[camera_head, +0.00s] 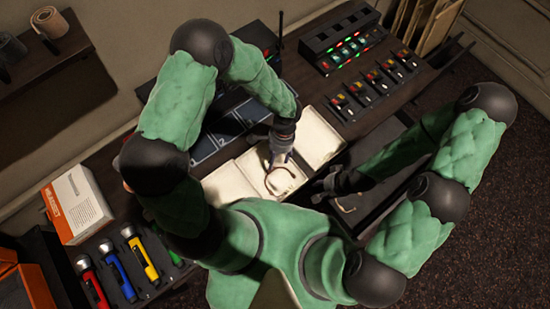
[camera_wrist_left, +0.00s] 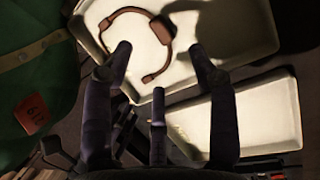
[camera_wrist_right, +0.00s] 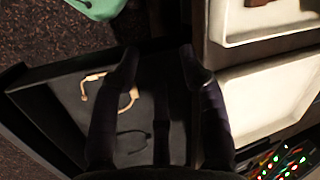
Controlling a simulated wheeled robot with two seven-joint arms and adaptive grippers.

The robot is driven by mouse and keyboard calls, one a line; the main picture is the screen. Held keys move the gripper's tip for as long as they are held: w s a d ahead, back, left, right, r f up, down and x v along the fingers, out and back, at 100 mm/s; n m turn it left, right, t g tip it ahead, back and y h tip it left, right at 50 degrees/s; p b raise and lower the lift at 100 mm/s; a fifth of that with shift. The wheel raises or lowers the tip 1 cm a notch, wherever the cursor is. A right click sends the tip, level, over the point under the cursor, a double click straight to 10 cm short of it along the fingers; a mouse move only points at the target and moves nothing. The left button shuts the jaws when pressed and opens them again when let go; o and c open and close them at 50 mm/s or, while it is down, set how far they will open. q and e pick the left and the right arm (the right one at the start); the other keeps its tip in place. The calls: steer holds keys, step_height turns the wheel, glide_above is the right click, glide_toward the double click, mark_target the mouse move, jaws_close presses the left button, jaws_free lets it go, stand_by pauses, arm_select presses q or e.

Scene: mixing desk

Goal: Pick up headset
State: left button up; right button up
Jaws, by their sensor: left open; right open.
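A brown headset (camera_wrist_left: 162,30) with a thin curved band lies in a white tray (camera_wrist_left: 250,25) in the left wrist view. It also shows in the head view (camera_head: 270,185) as a thin loop. My left gripper (camera_head: 279,158) is open just above that tray, with its fingers (camera_wrist_left: 160,55) apart near the band and nothing clearly between them. A second, tan headset-like item (camera_wrist_right: 96,77) lies in a dark tray (camera_wrist_right: 60,125) in the right wrist view. My right gripper (camera_head: 322,190) is open and empty over the edge of the dark tray, with its fingertips (camera_wrist_right: 160,58) right of the tan item.
Another white tray (camera_head: 318,140) adjoins on the right. A control panel (camera_head: 340,40) with lit buttons stands at the back. A white and orange box (camera_head: 75,205) and several torches (camera_head: 140,255) are at the left. A wall shelf (camera_head: 50,65) is at upper left.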

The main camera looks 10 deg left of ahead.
mark_target(274, 168)
arm_select(q)
steer(key=shift+b+x, duration=0.4)
steer(key=shift+x, duration=2.7)
steer(key=shift+a, duration=0.1)
steer(key=shift+c, duration=0.2)
steer(key=c, duration=1.1)
